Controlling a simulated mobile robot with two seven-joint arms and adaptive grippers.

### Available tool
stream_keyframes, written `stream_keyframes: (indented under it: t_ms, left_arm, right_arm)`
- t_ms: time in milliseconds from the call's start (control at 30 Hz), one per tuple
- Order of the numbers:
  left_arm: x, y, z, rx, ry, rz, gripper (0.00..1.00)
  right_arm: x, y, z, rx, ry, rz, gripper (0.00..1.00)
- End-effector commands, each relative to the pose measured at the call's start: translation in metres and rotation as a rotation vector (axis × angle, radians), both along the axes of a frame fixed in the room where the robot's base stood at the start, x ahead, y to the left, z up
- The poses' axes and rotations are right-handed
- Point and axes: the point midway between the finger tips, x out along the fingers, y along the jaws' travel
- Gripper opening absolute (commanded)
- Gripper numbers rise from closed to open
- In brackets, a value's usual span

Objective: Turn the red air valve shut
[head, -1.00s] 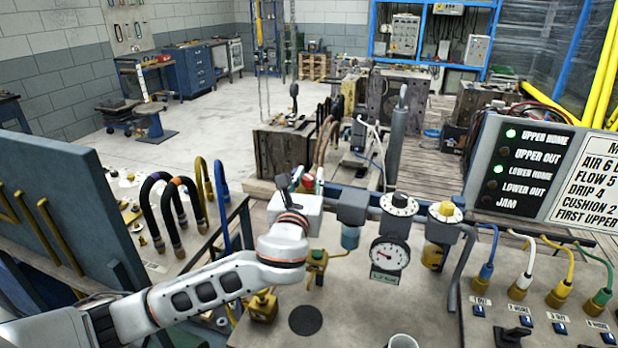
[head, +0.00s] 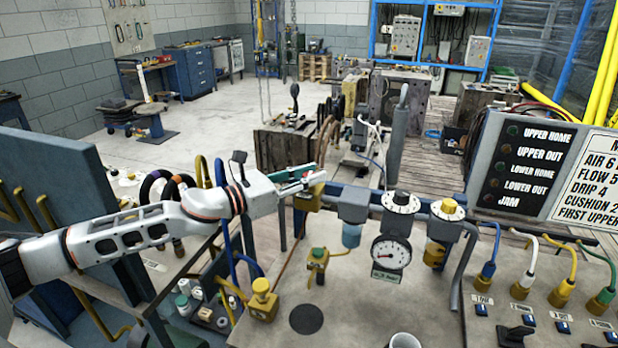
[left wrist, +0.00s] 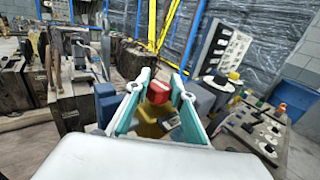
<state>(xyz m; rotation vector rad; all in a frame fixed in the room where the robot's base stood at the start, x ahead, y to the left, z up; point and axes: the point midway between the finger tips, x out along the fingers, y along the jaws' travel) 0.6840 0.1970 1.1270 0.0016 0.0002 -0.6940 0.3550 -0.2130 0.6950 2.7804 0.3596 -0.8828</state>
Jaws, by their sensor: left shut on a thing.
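The red air valve's handle (left wrist: 158,93) shows in the left wrist view between the two fingertips of my left gripper (left wrist: 164,80), above a yellow body. In the head view my left gripper (head: 305,176) reaches in from the left to the yellow valve body (head: 309,198), at the left end of the air line behind the bench. It is shut on the red handle. The handle is almost wholly hidden there by the fingers. How far it is turned I cannot tell. My right gripper is in neither view.
Along the air line stand a dial knob (head: 400,201), a yellow knob (head: 447,209) and a round gauge (head: 390,251). A green-topped brass valve (head: 317,263) stands in front. A lamp panel (head: 515,165) is at right with its lamps dark. Hoses crowd the left.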

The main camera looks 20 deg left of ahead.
Motion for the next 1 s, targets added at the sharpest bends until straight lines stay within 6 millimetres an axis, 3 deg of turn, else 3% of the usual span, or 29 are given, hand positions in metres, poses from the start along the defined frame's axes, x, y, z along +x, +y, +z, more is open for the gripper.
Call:
stream_keyframes:
  t_ms: [367,867,900,967,1000]
  left_arm:
    - [0.0018,0.0008,0.0028,-0.002,-0.004,-0.121,0.01]
    - [0.0014,-0.0002,0.0039,-0.003,-0.005,-0.139,0.01]
    - [0.0014,-0.0002,0.0039,-0.003,-0.005,-0.139,0.25]
    - [0.0013,-0.0003,0.0038,-0.003,-0.005,-0.139,0.4]
    - [0.0012,-0.0003,0.0035,-0.003,-0.005,-0.139,0.4]
  right_arm:
    - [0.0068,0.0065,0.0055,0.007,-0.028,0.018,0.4]
    - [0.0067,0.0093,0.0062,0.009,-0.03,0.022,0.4]
    - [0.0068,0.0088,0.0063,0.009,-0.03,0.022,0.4]
    - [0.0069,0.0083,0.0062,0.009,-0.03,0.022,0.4]
    - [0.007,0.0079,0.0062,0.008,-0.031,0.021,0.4]
